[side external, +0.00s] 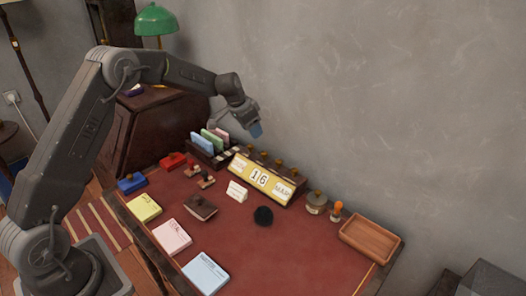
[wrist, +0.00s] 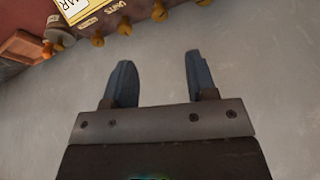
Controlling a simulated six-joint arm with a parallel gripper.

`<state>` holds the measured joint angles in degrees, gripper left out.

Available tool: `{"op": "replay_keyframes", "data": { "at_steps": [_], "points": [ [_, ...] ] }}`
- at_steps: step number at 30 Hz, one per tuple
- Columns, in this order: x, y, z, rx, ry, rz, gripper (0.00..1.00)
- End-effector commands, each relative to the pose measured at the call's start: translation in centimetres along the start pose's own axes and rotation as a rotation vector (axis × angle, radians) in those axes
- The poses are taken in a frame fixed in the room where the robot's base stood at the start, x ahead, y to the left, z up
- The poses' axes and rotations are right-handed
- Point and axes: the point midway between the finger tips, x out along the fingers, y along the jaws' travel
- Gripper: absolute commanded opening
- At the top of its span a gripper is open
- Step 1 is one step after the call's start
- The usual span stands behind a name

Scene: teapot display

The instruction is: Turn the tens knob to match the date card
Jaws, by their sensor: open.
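The yellow flip calendar (side external: 262,180) stands at the back of the desk and shows 1 and 6 between two side panels, the right one a month. Several brass knobs (side external: 264,155) line its top edge. They also show in the wrist view (wrist: 159,11), near a label that seems to read UNITS. I cannot tell for certain which is the tens knob. A small white card (side external: 237,191), probably the date card, stands in front; its writing is too small to read. My gripper (side external: 257,131) is open and empty, above and behind the calendar's left end, apart from the knobs.
A dark holder with coloured cards (side external: 213,143) stands just left of the calendar. Stamps, pads and a black round object (side external: 263,216) lie in front. The grey wall (side external: 380,90) rises close behind.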

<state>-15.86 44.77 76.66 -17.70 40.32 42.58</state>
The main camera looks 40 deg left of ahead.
Motion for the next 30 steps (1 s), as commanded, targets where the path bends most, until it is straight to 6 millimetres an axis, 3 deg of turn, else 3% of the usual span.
{"op": "replay_keyframes", "data": {
  "at_steps": [9, 15, 21, 30],
  "points": [
    [6.8, 0.1, 0.1, 0.000, -0.003, 0.002, 0.52],
    [9.9, 0.1, 0.0, 0.001, -0.001, 0.000, 0.52],
    [11.4, 0.1, 0.0, 0.001, 0.000, 0.000, 0.52],
    [11.6, 0.1, 0.0, 0.000, 0.000, 0.000, 0.52]
  ]
}}
